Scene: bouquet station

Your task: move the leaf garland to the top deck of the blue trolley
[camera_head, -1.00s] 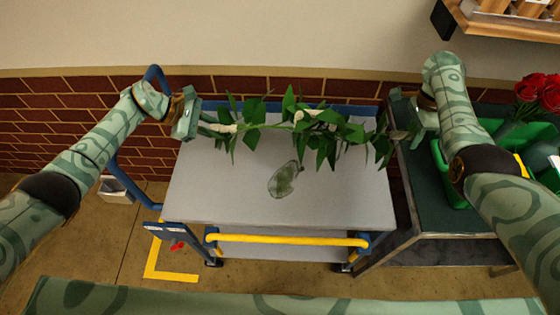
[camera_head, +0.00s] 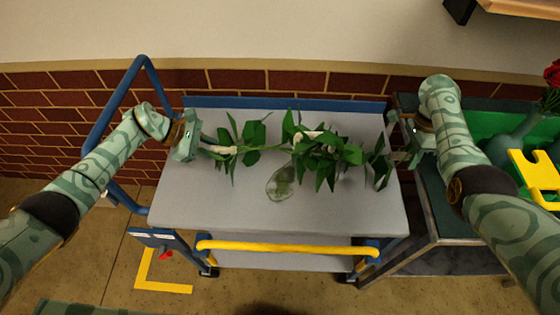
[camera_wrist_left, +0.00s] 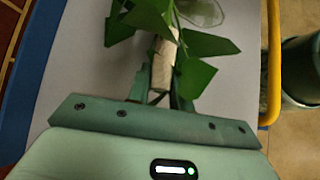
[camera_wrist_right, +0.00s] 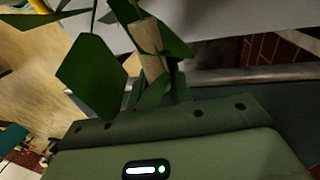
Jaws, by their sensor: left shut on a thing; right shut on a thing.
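The leaf garland (camera_head: 318,150), green leaves on a pale stem, stretches roughly level between my two grippers over the blue trolley. My left gripper (camera_head: 200,147) is shut on its left end; the pale stem (camera_wrist_left: 163,65) runs out from the jaws in the left wrist view. My right gripper (camera_head: 393,158) is shut on its right end, and the stem (camera_wrist_right: 148,48) shows there in the right wrist view. The trolley's grey top deck (camera_head: 220,205) lies beneath the garland. I cannot tell whether the leaves touch the deck.
A translucent green oval thing (camera_head: 281,183) lies on the deck below the garland. A yellow bar (camera_head: 290,247) runs along the trolley's front, and a blue handle (camera_head: 108,110) rises at left. At right stands a dark green table (camera_head: 428,205) with a green crate (camera_head: 492,124) and a yellow piece (camera_head: 537,171).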

